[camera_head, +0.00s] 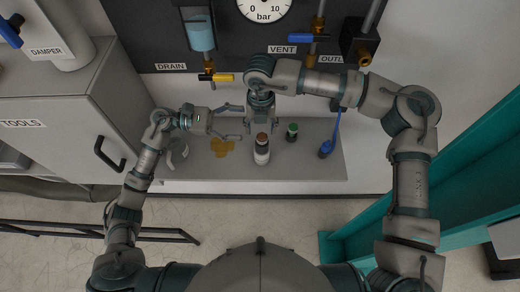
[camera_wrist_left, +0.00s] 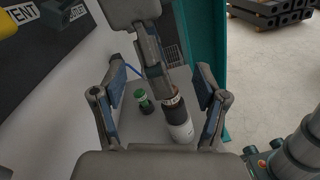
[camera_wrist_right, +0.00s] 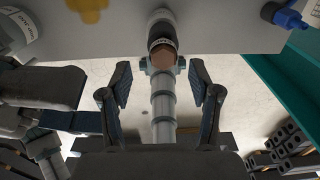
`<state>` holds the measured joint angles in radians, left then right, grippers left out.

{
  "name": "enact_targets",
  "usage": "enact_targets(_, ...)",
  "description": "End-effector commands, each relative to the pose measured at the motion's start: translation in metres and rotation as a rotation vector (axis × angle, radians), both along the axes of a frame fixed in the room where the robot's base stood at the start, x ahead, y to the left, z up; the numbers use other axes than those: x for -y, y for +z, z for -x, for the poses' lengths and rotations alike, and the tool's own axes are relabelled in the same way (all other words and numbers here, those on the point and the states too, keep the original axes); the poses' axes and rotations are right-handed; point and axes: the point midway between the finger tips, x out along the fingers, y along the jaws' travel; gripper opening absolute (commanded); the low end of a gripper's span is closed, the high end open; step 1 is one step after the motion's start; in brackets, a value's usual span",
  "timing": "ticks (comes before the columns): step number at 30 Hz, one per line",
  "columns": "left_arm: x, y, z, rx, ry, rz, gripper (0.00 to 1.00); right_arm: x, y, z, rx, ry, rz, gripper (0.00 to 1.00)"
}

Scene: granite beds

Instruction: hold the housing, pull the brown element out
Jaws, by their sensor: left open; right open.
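The housing (camera_head: 261,155) is a bottle-like body, white below and dark above, upright on the grey bench. The brown element (camera_head: 262,138) sits at its top. In the left wrist view the housing (camera_wrist_left: 180,128) stands beyond my open fingers. In the right wrist view the brown element (camera_wrist_right: 163,58) shows as a hexagonal top between and beyond my fingers. My left gripper (camera_head: 240,121) is open and empty, to the left of the housing and apart from it. My right gripper (camera_head: 261,125) is open and empty, just behind the brown element; contact cannot be told.
A green-topped jar (camera_head: 292,132) stands right of the housing. A blue-handled item (camera_head: 325,148) stands farther right. A cabinet (camera_head: 80,120) stands left.

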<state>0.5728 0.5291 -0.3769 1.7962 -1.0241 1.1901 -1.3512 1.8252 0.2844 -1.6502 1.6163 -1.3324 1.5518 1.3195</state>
Motion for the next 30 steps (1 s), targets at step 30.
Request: enact_targets(30, 0.035, -0.173, -0.005, -0.313, 0.154, -0.528, 0.73, 0.0, 0.0, 0.0, 0.0, 0.0, 0.0, 0.62)
